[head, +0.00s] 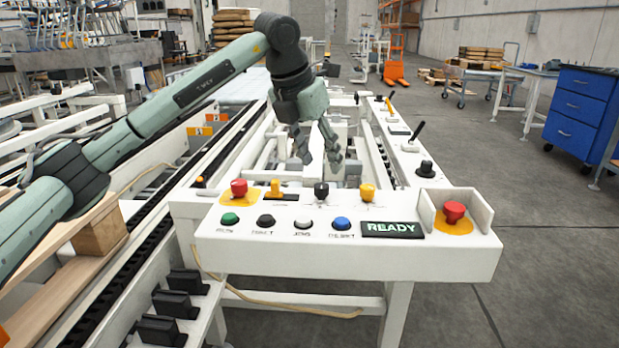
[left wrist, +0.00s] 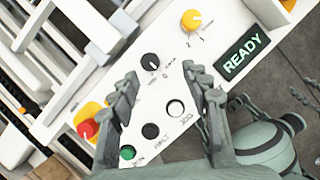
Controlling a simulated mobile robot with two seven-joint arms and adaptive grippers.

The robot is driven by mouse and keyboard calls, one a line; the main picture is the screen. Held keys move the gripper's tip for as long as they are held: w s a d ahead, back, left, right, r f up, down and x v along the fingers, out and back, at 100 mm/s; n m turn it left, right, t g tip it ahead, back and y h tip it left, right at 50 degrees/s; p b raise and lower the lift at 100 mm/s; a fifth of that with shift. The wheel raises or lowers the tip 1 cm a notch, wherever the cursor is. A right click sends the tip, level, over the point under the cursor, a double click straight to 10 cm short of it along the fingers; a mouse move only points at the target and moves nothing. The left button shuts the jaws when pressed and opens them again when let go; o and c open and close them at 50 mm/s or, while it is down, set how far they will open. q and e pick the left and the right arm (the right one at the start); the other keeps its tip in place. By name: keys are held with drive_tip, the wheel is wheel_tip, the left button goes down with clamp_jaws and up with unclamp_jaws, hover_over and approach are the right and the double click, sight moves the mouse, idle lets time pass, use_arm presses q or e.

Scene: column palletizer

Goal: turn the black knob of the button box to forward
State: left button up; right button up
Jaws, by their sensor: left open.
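The button box (head: 260,250) is a white panel across the middle of the head view. Its black knob (head: 321,191) stands in the back row, between a small yellow switch (head: 275,189) and a yellow knob (head: 367,193). My left gripper (head: 318,157) is open and empty, fingers pointing down, above and behind the black knob. In the left wrist view, the black knob (left wrist: 151,62) lies just beyond the gap between the open fingertips (left wrist: 160,76), apart from them. It has a small white mark; I cannot read its setting for sure.
A red button (head: 238,188) is at the left and a shrouded red button (head: 454,212) at the right. Green, black, white and blue buttons line the front row beside a READY display (head: 392,229). A black lever (head: 416,132) rises behind on the right rail.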

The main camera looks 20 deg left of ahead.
sight(322, 186)
use_arm(q)
drive_tip(key=shift+y, duration=0.3)
drive_tip(key=x, duration=0.2)
drive_tip(key=a+x, duration=0.1)
drive_tip(key=x, duration=0.4)
drive_tip(key=shift+w+a, duration=0.15)
drive_tip(key=shift+c, duration=0.6)
clamp_jaws()
